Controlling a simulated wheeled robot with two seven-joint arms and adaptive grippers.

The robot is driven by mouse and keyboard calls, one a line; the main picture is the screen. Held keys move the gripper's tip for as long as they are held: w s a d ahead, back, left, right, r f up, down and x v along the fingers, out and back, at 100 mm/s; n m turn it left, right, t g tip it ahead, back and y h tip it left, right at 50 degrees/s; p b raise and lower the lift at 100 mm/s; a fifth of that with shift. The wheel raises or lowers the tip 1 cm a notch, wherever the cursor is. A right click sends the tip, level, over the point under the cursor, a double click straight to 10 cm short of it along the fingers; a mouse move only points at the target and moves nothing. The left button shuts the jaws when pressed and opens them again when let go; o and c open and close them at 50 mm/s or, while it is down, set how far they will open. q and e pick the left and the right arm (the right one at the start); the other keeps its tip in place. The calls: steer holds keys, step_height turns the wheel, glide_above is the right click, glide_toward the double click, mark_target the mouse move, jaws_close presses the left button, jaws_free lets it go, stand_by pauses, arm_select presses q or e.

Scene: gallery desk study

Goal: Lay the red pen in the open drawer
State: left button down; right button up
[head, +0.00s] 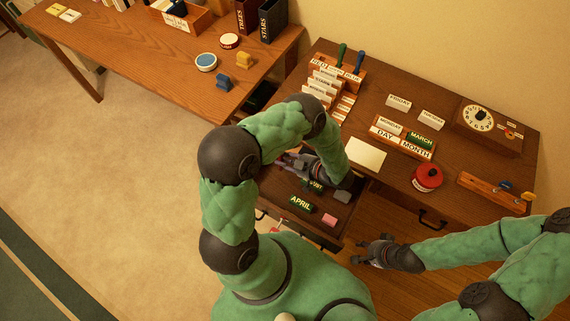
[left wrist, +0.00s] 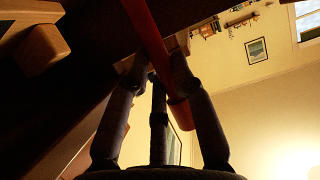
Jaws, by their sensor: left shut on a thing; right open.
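The red pen (left wrist: 150,38) shows in the left wrist view as a long red rod lying across between the fingers of my left gripper (left wrist: 156,72). My left gripper (head: 284,160) is shut on it. In the head view this gripper is over the back left part of the open drawer (head: 274,188), and I cannot make out the pen there. My arm hides part of the drawer. My right gripper (head: 362,253) is open and empty, in front of the desk and right of the drawer.
The drawer holds a green APRIL block (head: 301,204), a pink eraser (head: 329,220), a grey block (head: 342,196) and another green block (head: 313,184). On the desk are a card rack (head: 325,85), a cream card (head: 366,153), a calendar stand (head: 402,139) and a red round tin (head: 427,177).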

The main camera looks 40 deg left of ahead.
arm_select(q)
step_height(320, 180, down, 4)
steer(key=shift+w+r+b, duration=0.1)
steer(key=shift+r+b, duration=0.1)
steer(key=shift+b, duration=0.7)
steer(key=shift+r, duration=0.1)
steer(key=shift+d, duration=0.1)
steer(key=c, duration=1.1)
jaws_free()
steer(key=shift+o, duration=0.2)
